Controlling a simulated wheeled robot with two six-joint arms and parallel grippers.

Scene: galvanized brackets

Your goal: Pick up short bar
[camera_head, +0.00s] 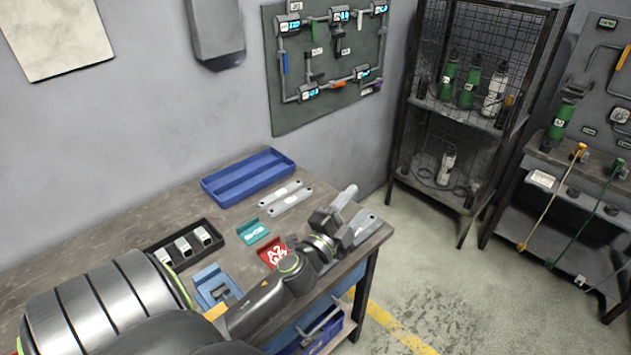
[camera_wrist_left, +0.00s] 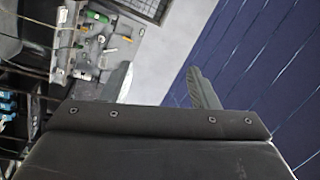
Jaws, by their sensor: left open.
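Two flat grey bars with end holes lie side by side on the workbench, just in front of the blue tray. The short bar (camera_head: 280,193) is the one nearer the tray; a longer bar (camera_head: 289,202) lies beside it. My left gripper (camera_head: 342,212) is above the right end of the bench, to the right of both bars and apart from them. Its jaws are open, and in the left wrist view (camera_wrist_left: 160,88) nothing shows between the fingers. No bar shows in the left wrist view. My right gripper is not in view.
A blue two-compartment tray (camera_head: 248,172) stands at the back of the bench (camera_head: 120,222). A black tray (camera_head: 212,231) holds metal blocks. Teal (camera_head: 252,231) and red (camera_head: 272,252) labelled pieces and a blue fixture (camera_head: 212,284) lie in front. A grey holed plate (camera_head: 363,222) lies at the right end.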

